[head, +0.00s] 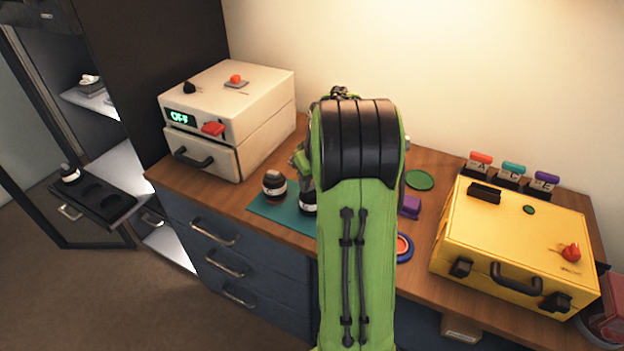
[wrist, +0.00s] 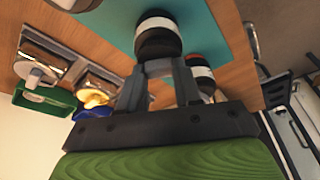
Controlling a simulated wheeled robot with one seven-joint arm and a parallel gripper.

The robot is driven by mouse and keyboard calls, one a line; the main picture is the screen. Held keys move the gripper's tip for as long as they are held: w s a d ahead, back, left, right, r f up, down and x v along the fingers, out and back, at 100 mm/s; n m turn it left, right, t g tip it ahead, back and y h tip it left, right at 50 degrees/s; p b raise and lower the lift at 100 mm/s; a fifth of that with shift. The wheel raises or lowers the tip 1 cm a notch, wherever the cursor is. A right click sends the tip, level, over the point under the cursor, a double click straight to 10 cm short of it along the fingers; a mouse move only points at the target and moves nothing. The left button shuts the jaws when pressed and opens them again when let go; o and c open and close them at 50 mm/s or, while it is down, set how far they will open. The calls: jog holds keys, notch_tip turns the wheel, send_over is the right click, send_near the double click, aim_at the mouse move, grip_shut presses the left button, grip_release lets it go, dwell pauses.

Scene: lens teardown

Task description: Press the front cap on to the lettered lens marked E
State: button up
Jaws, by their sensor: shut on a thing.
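My gripper (wrist: 160,67) is shut on a dark round piece that looks like the front cap (wrist: 158,46). It sits against the top of a lens (wrist: 156,24) with a white band, over the teal mat. I cannot tell whether it is seated. No letter on either lens is readable.
The teal mat (head: 262,209) lies on the wooden bench. A cream box (head: 262,110) marked OFF stands at left. A yellow case (head: 515,235) and colored tags lettered A and E (head: 545,180) are at right. A purple block (head: 410,207), red-blue ring (head: 404,247) and green disc (head: 420,180) lie between.

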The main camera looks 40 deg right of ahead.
jog(key=o, duration=1.6)
jog(key=shift+c, duration=0.2)
jog(key=shift+r, duration=0.15)
jog(key=shift+r+p, duration=3.05)
jog(key=shift+r, duration=0.4)
jog(key=shift+f, duration=0.1)
jog(key=shift+c, duration=0.3)
grip_shut()
jog(key=shift+f, duration=0.1)
